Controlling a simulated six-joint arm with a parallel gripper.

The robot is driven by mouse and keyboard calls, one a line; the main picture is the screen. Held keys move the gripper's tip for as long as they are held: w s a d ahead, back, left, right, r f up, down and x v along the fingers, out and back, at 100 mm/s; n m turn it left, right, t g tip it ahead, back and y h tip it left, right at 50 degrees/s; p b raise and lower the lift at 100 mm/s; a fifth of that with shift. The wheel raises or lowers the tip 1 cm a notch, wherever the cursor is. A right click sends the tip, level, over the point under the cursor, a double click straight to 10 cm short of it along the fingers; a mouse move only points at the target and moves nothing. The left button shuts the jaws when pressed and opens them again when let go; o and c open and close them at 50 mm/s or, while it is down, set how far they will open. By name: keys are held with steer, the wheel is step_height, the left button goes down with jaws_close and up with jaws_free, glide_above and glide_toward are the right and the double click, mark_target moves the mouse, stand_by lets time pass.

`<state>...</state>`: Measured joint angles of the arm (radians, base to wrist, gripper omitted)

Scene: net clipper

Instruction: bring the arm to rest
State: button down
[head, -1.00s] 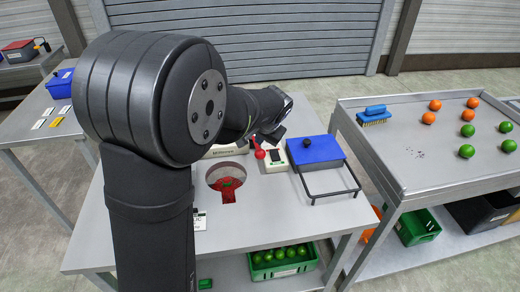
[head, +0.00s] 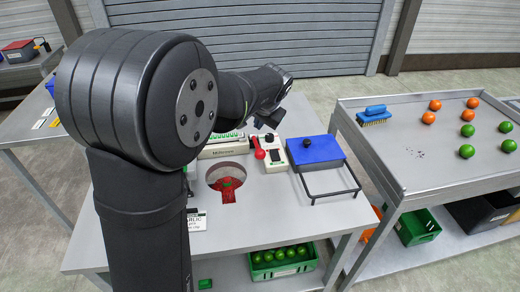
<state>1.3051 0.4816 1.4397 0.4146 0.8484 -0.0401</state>
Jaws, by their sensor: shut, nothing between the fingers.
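My arm rises in the left front of the head view and bends back over the middle table (head: 330,222). My gripper (head: 267,120) is at its far end, small and dark, above the back of the table. It is shut and holds nothing. Below and around it are a white clipper device (head: 229,146) with a green row, a red-knobbed lever (head: 259,153) and a small white box with a black top (head: 272,148). My gripper looks clear of them, but its exact height cannot be told.
A blue-lidded box (head: 315,151) with a metal frame stands on the right. A round opening (head: 228,170) shows red netting and something green. A right-hand table (head: 400,165) holds a blue brush (head: 375,115), orange and green fruits. A green crate (head: 282,262) is below.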

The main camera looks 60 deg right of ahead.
steer(key=shift+f, duration=0.1)
steer(key=shift+s+a+f, duration=0.2)
steer(key=shift+f, duration=0.65)
steer(key=shift+s+a+f, duration=0.2)
steer(key=shift+f, duration=0.7)
steer(key=shift+s+a+f, duration=0.2)
steer(key=shift+f, duration=0.65)
steer(key=shift+w+d+r, duration=1)
steer(key=shift+d+r, duration=0.05)
steer(key=shift+r, duration=3.7)
step_height(320, 180, up, 5)
steer(key=n+g+y, duration=0.1)
steer(key=n+y, duration=0.1)
steer(key=n, duration=0.3)
glide_above(260, 150)
steer(key=d, duration=0.3)
steer(key=shift+w+a, duration=0.2)
steer(key=shift+w, duration=0.1)
steer(key=c, duration=2.2)
jaws_free()
steer(key=shift+h, duration=0.3)
